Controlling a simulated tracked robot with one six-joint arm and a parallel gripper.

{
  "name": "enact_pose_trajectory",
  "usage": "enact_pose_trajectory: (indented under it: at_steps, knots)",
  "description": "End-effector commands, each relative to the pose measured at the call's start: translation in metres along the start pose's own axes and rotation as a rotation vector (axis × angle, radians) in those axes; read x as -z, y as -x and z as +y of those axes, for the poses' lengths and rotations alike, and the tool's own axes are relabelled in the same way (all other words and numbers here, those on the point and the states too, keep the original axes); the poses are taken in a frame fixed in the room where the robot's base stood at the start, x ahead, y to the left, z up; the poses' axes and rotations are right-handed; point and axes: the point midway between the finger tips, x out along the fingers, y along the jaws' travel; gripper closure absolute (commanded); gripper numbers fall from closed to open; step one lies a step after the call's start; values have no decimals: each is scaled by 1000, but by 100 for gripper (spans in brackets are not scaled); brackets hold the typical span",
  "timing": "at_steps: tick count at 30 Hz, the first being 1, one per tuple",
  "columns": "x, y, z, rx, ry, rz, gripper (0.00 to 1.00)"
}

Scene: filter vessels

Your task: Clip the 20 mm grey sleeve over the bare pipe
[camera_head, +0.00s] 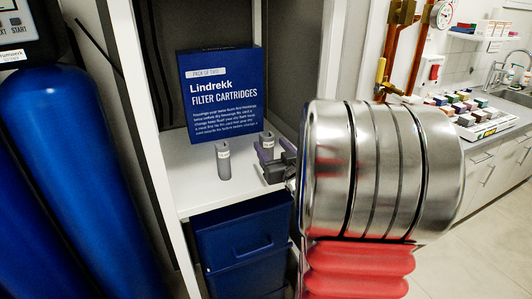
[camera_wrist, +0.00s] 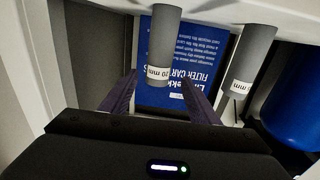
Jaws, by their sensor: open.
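A grey sleeve labelled 20 mm (camera_wrist: 163,35) stands upright on the white shelf. It also shows in the head view (camera_head: 266,142), just beyond my gripper (camera_head: 277,165). In the wrist view my open gripper (camera_wrist: 160,82) has one finger on each side of this sleeve, near its labelled end; I cannot tell whether they touch. A second grey sleeve (camera_head: 223,160) stands to the left on the shelf and shows at the right in the wrist view (camera_wrist: 250,58); its label is hard to read. Copper pipes (camera_head: 425,42) run up the wall at upper right; which part is the bare pipe is unclear.
A blue filter cartridge box (camera_head: 219,95) stands behind the sleeves on the shelf (camera_head: 200,202). White uprights flank the shelf. Blue bins (camera_head: 240,235) sit below. Blue vessels (camera_head: 70,150) stand at left. A counter with coloured blocks (camera_head: 470,108) is at right.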

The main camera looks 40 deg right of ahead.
Motion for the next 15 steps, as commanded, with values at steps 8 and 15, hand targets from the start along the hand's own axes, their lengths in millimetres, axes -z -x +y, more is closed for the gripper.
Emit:
enact_pose_trajectory:
  at_steps: [8, 15]
  knots:
    - [0, -14, 1, 1, 0, 0, 45]
    - [0, -44, 3, 2, 0, 0, 45]
